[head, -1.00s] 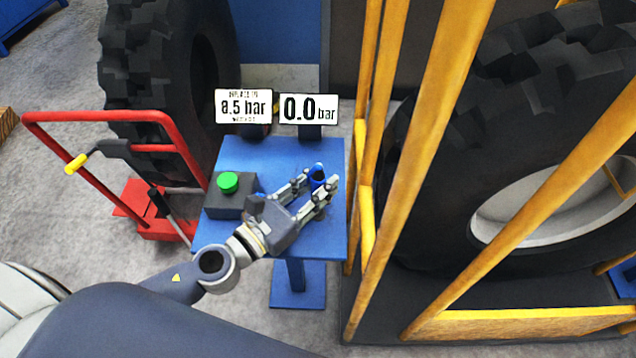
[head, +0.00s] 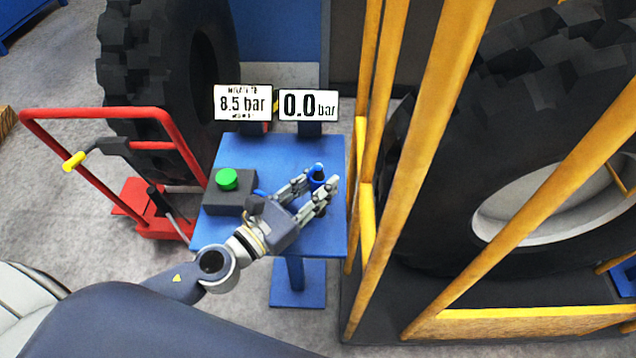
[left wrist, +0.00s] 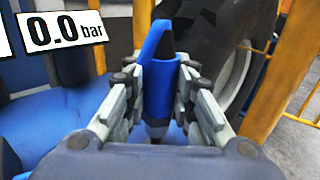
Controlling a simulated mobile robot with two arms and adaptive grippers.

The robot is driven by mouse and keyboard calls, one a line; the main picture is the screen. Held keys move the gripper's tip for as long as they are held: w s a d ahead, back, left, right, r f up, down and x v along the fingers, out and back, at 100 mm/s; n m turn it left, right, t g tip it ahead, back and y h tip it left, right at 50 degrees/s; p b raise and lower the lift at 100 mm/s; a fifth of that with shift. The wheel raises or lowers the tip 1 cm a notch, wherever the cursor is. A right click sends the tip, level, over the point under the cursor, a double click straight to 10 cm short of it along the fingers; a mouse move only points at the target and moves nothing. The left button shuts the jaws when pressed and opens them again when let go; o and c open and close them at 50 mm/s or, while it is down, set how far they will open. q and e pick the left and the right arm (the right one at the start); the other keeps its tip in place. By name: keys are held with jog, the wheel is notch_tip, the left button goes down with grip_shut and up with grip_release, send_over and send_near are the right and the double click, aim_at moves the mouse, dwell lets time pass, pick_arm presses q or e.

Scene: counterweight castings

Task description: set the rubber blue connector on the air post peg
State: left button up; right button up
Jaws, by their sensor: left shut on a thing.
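The rubber blue connector (head: 317,170) is between the fingers of my left gripper (head: 318,192), above the right part of the blue stand. In the left wrist view the connector (left wrist: 158,75) stands roughly upright, blue with a dark tip. The fingers of my left gripper (left wrist: 158,95) press on it from both sides. The air post peg cannot be made out clearly; a dark spot shows below the fingers in the head view. I cannot tell whether the connector touches the stand. My right gripper is not in view.
The blue stand (head: 250,150) carries a dark box with a green button (head: 227,180) on the left. Signs reading 8.5 bar (head: 243,103) and 0.0 bar (head: 308,106) stand behind. A yellow cage (head: 366,215) with a large tyre is close on the right. A red trolley (head: 110,118) stands left.

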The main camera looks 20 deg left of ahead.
pick_arm(q)
jog(key=shift+f+b, duration=1.05)
jog(key=shift+f, duration=0.15)
jog(key=o, duration=1.1)
jog(key=shift+c, duration=0.2)
jog(key=shift+s+f, duration=0.1)
jog(key=shift+s, duration=0.05)
jog(key=v, duration=0.5)
jog(key=shift+v, duration=3.4)
jog(key=shift+a, duration=0.1)
